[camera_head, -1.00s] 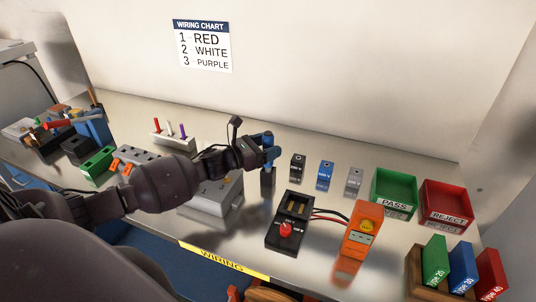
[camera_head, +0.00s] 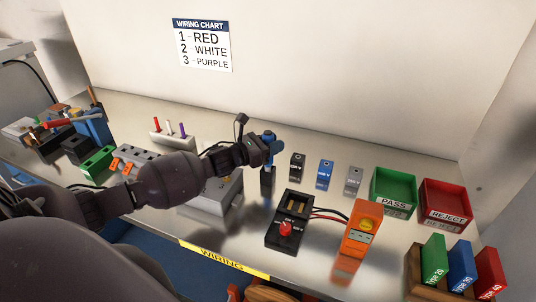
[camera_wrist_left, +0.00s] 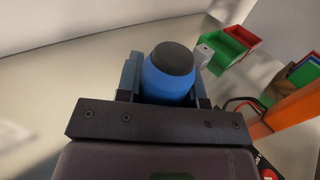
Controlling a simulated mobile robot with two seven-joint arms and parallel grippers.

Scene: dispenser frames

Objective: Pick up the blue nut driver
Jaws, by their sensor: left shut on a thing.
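The blue nut driver has a blue handle with a dark rounded end, and it shows clearly in the left wrist view (camera_wrist_left: 170,76). My left gripper (camera_head: 268,153) is shut on the handle, one finger on each side of it. In the head view the top of the blue nut driver (camera_head: 269,136) shows just above the fingers. My right gripper is not in view.
Black, blue and grey small blocks (camera_head: 326,175) stand right of the gripper. A black tester (camera_head: 287,235), an orange meter (camera_head: 360,230), a green PASS bin (camera_head: 394,208) and a red REJECT bin (camera_head: 445,217) stand farther right. A grey box (camera_head: 213,205) lies under my left arm.

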